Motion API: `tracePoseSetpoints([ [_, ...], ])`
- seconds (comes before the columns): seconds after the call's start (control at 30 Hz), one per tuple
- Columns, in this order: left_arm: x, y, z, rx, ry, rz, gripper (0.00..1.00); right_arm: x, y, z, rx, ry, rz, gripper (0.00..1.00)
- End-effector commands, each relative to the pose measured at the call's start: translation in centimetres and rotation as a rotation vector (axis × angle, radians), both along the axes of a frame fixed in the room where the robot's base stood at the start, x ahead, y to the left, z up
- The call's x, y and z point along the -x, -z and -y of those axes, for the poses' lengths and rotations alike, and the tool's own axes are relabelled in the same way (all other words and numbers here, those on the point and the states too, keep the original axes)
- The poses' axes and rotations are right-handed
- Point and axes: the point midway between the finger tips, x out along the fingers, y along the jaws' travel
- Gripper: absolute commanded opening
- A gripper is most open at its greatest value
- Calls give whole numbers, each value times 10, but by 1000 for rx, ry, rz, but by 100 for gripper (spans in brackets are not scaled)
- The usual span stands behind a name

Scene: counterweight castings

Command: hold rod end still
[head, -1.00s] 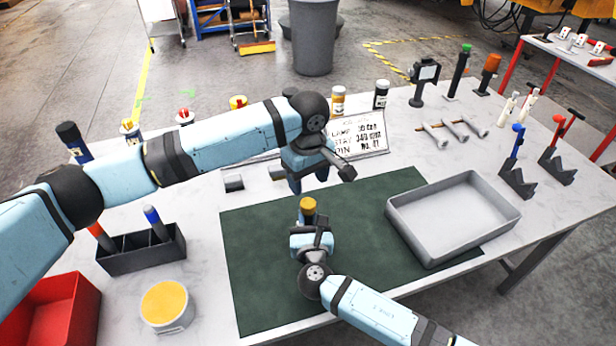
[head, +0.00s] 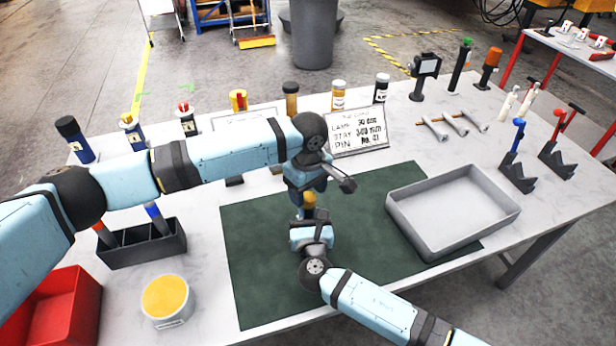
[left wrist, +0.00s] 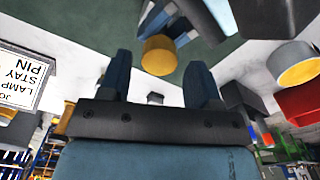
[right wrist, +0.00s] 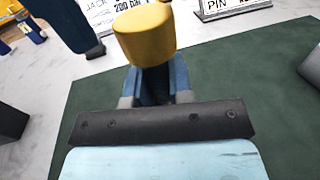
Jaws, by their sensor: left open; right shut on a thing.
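The rod shows as a short cylinder with a yellow end (head: 309,199), standing roughly upright above the green mat (head: 262,262). My right gripper (right wrist: 153,88) is shut on it below the yellow end; the jaws hide its lower part. My left gripper (head: 308,207) is open just above and beside the yellow end. In the left wrist view, the yellow end (left wrist: 160,56) appears between the two spread fingers, but I cannot tell whether it lies between them in depth. The right wrist view shows one dark left finger (right wrist: 75,22) apart from the yellow end (right wrist: 145,35).
A grey tray (head: 462,252) lies at the mat's right. A job card (head: 357,133) and several bottles stand behind. A black holder (head: 142,250), a yellow-topped tub (head: 167,322) and a red bin (head: 75,310) are at the left. The mat's front is clear.

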Motion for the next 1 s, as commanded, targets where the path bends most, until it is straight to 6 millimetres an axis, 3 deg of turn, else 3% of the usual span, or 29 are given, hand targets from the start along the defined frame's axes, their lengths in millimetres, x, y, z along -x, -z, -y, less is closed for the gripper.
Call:
tracePoseSetpoints([
  [0.2,0,20,0,1,0,1,57,0,0,0,0,0,0,0],
  [0.53,0,22,0,1,0,1,57,0,0,0,0,0,0,0],
  [0.73,0,22,0,1,0,1,12,0,0,0,0,0,0,0],
  [0.87,0,22,0,1,17,1,9,0,0,0,0,0,0,0],
  [1.0,0,23,0,2,179,-1,8,0,0,0,0,0,0,0],
])
